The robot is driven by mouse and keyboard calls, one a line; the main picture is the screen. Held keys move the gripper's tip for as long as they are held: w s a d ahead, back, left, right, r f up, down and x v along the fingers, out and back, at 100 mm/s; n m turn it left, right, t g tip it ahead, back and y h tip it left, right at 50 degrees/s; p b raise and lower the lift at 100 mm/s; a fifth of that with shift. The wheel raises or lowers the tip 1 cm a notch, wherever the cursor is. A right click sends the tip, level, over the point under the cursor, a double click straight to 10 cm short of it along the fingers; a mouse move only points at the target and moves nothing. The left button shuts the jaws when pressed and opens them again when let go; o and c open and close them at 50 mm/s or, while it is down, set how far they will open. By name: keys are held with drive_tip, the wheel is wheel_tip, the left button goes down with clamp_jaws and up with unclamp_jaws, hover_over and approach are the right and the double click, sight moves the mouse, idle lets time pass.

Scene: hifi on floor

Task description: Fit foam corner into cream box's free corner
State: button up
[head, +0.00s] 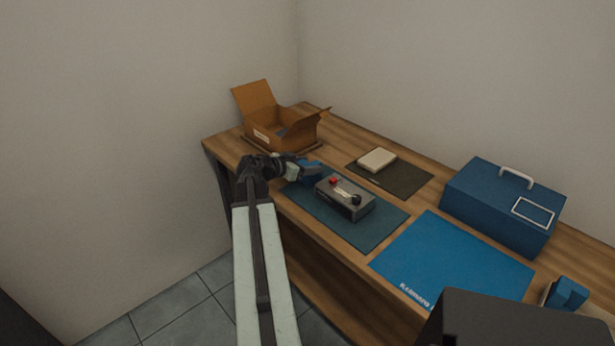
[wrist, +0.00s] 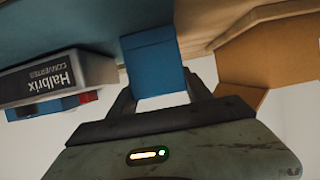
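A blue block, which looks like the foam corner (wrist: 153,62), sits between the two fingers of my gripper (wrist: 160,92) in the wrist view. The fingers meet its sides. In the head view my gripper (head: 297,169) is over the back left of the dark teal mat, with the blue block (head: 312,170) at its tip. An open tan-brown cardboard box (head: 290,137) stands at the table's far left, flaps up, beyond my gripper. It also shows at the right of the wrist view (wrist: 270,45). Its inside corners are mostly hidden. No open box looks clearly cream.
A grey Halbrix converter (head: 345,197) with a red knob lies on the teal mat (head: 378,228), beside my gripper. A small cream block (head: 377,159) lies on a dark mat. A blue toolbox (head: 490,205) and another blue piece (head: 567,292) are to the right. The blue mat (head: 450,262) is bare.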

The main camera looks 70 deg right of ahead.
drive_tip(key=c, duration=0.7)
wheel_tip(320, 180, up, 10)
drive_tip(key=p, duration=1)
drive_tip(key=shift+r, duration=0.15)
drive_tip(key=shift+c, duration=0.2)
